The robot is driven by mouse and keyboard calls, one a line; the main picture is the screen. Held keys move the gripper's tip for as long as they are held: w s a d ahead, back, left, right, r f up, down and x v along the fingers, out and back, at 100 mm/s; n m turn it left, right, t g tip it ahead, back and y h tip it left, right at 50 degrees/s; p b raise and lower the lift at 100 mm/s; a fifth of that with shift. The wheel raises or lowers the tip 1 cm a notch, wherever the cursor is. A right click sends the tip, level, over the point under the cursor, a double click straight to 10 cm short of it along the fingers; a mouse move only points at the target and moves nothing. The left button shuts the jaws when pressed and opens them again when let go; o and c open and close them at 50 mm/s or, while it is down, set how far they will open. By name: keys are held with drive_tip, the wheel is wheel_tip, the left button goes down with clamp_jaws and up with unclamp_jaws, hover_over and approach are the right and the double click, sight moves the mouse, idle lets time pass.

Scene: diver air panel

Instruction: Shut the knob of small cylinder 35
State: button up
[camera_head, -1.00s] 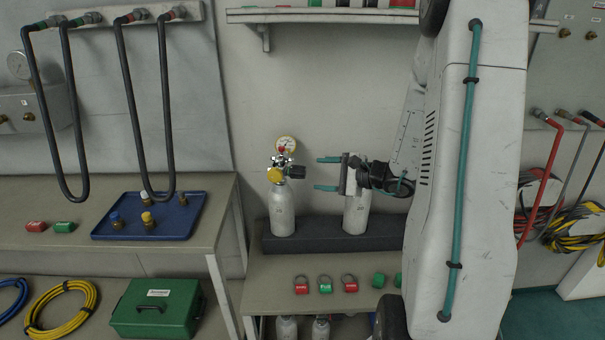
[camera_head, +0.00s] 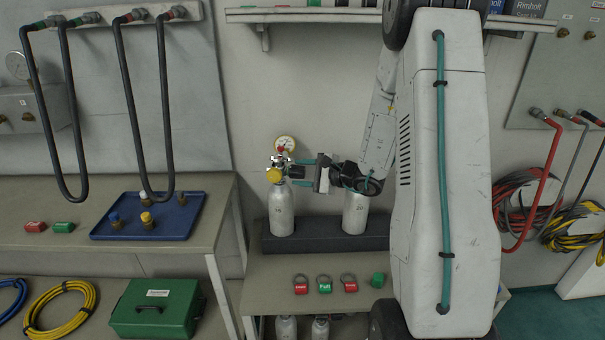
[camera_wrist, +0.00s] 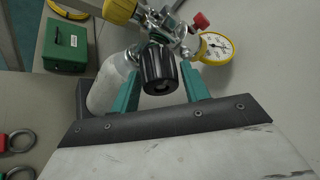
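A small white cylinder (camera_head: 281,210) stands upright in a dark rack on the bench, and its body also shows in the wrist view (camera_wrist: 107,88). A valve with a yellow cap (camera_head: 274,175) and a gauge (camera_head: 285,145) sits on top. Its black knob (camera_wrist: 158,70) points toward my gripper. My gripper (camera_head: 302,171) is open, with teal fingers pointing left at the knob. In the wrist view the fingertips (camera_wrist: 160,84) lie on either side of the knob, with gaps visible. I cannot read a number on the cylinder.
A second white cylinder (camera_head: 355,212) stands in the dark rack (camera_head: 310,240), partly behind my gripper. Red and green tags (camera_head: 325,284) lie on the bench front. A blue tray (camera_head: 180,224) with small fittings is on the left bench. A shelf (camera_head: 330,16) runs above.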

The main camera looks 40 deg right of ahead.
drive_tip(key=c, duration=0.6)
drive_tip(key=shift+o, duration=0.2)
drive_tip(key=m+g+y, duration=0.1)
drive_tip(key=m+g, duration=0.1)
drive_tip(key=m, duration=0.2)
drive_tip(key=shift+g, duration=0.3)
drive_tip(key=m+g+y, duration=0.2)
drive_tip(key=m, duration=0.2)
drive_tip(key=shift+g, duration=0.3)
drive_tip(key=o, duration=1)
drive_tip(key=shift+r, duration=0.1)
